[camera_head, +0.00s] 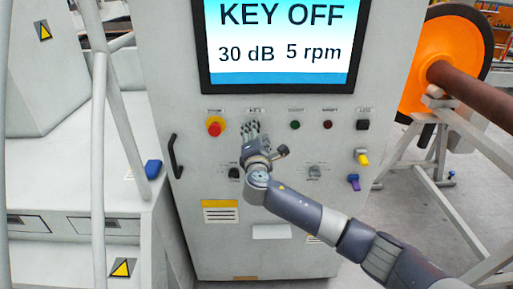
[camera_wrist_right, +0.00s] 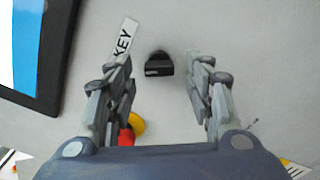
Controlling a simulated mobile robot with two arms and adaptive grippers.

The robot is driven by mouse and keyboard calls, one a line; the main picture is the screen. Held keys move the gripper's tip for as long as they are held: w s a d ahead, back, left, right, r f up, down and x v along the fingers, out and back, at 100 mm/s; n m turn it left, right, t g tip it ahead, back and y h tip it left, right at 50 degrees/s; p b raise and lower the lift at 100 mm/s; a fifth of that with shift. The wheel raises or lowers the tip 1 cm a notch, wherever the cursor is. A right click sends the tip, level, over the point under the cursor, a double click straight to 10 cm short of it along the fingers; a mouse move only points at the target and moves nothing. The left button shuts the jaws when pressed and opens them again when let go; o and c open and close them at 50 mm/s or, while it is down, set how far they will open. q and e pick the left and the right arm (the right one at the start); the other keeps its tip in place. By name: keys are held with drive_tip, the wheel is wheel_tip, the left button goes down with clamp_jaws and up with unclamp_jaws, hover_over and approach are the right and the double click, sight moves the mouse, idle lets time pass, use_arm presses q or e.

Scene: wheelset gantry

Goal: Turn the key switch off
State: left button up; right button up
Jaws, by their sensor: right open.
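The key switch (camera_wrist_right: 158,64) is a small black knob on the grey panel, below a tilted KEY label (camera_wrist_right: 124,40) in the right wrist view. My right gripper (camera_head: 251,129) is at the panel, under a small label, and hides the switch in the head view. In the right wrist view its two fingers are apart, one on each side of the switch, with gaps between. The fingers do not grip it. The screen (camera_head: 278,40) reads KEY OFF, 30 dB and 5 rpm. My left gripper is not in view.
A red emergency button (camera_head: 214,128) on yellow sits left of the gripper. Green (camera_head: 295,125) and red (camera_head: 327,125) buttons sit to its right. A black handle (camera_head: 175,157) is at the panel's left edge. An orange wheel (camera_head: 437,66) on a brown axle stands at right.

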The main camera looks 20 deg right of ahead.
drive_tip(key=v, duration=1)
drive_tip(key=shift+d, duration=0.1)
